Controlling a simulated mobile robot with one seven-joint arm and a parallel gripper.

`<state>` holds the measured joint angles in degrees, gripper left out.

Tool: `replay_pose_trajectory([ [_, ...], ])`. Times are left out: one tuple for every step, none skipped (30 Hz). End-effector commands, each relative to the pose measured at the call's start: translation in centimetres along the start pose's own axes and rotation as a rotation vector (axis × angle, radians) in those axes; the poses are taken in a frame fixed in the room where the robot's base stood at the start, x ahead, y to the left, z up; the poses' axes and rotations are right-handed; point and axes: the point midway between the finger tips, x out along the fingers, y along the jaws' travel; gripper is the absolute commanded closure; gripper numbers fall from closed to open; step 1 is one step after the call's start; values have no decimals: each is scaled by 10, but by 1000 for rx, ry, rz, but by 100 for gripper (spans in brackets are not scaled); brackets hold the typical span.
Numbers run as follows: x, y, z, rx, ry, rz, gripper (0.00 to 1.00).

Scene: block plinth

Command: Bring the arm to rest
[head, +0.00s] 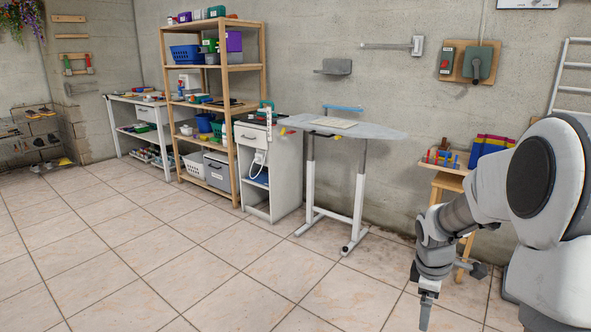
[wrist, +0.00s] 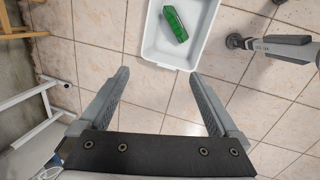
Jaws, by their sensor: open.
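My arm shows at the right of the head view, bent, with my gripper (head: 427,309) hanging down above the tiled floor, clear of the furniture. In the wrist view my gripper (wrist: 158,74) has its two fingers spread wide, with only floor tiles between them. It holds nothing. Beyond the fingertips, at the top of the wrist view, is a white tub (wrist: 202,30). A green block (wrist: 175,24) lies inside it. The tub and the block do not show in the head view.
A grey-topped table (head: 380,131) on white legs stands by the wall, left of my arm. A small wooden stand (head: 447,183) with coloured items is close behind my arm. A wooden shelf (head: 213,73) stands further left. The tiled floor (head: 200,270) in front is clear.

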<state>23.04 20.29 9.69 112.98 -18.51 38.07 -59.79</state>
Motion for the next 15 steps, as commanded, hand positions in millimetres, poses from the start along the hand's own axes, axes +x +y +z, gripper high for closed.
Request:
replay_pose_trajectory([
  [-22, -6, -3, 46, 3, 23, 3],
  [-33, -11, -4, 79, 7, 32, 3],
  [-46, -17, -6, 122, 13, 44, 3],
  [-56, -22, -6, 155, 18, 52, 3],
  [-66, -28, -8, 188, 24, 60, 3],
  [-79, -35, -8, 232, 33, 71, 3],
  [-88, -41, -9, 264, 40, 78, 3],
  [-97, -47, -10, 297, 49, 84, 3],
  [-108, -55, -10, 340, 61, 92, 3],
  [-116, -62, -11, 373, 71, 99, 3],
  [-124, -68, -11, 407, 82, 104, 3],
  [-134, -78, -11, 451, 97, 109, 3],
  [-141, -84, -11, 484, 109, 113, 3],
  [-148, -92, -11, 517, 123, 116, 3],
  [-157, -101, -11, 560, 141, 119, 3],
])
